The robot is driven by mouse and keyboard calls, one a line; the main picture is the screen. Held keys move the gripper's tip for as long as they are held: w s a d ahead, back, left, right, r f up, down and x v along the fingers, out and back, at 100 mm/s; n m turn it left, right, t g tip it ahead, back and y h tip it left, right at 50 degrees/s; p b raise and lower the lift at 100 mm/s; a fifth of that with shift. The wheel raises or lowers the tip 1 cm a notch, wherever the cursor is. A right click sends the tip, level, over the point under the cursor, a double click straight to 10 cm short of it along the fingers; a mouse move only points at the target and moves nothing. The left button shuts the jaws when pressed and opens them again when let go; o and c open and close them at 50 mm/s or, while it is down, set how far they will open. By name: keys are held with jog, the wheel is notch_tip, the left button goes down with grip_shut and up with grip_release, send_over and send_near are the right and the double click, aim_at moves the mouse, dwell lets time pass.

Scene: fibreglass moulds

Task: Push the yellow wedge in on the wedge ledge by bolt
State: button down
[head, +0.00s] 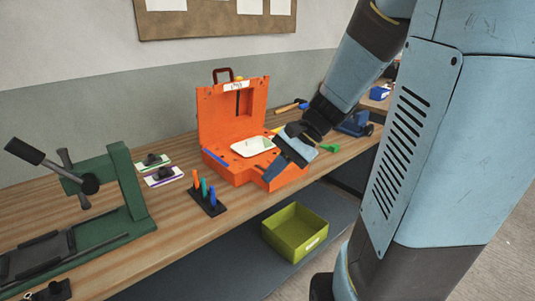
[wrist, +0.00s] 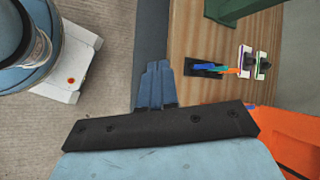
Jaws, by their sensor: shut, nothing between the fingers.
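The orange mould (head: 232,110) stands open on the bench in the head view, its lid upright at the back with a white label too small to read. A pale white piece (head: 253,146) lies in its lower half. A small yellow patch (head: 278,130) shows at the mould's right side, partly behind my wrist; I cannot tell if it is the wedge. The ledge and bolt are not clear to me. My gripper (head: 268,180) is shut and empty, at the mould's front right edge. Its closed fingers (wrist: 156,68) show in the wrist view, touching nothing visible there.
A green press (head: 125,185) stands on the bench at left. A black rack (head: 208,201) with coloured tools sits left of the mould. A hammer (head: 290,105) and a blue vice (head: 355,124) lie behind my wrist. A green bin (head: 296,230) stands low in front.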

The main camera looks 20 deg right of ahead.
jog(key=w+d+f+m+t+y, duration=0.5)
jog(key=w+d+f+m+t, duration=0.15)
jog(key=w+d+m, duration=0.4)
jog(key=w+d+f+m+t+h, duration=0.1)
jog(key=d+f+m+t+h, duration=0.4)
jog(key=d, duration=0.3)
jog(key=w+d+f+m+t+h, duration=0.2)
jog(key=d+f+m+t, duration=0.2)
jog(key=d+m, duration=0.4)
jog(key=shift+n, duration=0.45)
jog(key=x, duration=1.3)
jog(key=shift+w+d+r, duration=0.15)
jog(key=shift+w+d, duration=0.15)
jog(key=shift+d, duration=0.05)
jog(key=shift+x, duration=1.65)
jog(key=shift+s+d, duration=0.1)
jog(key=shift+s, duration=0.05)
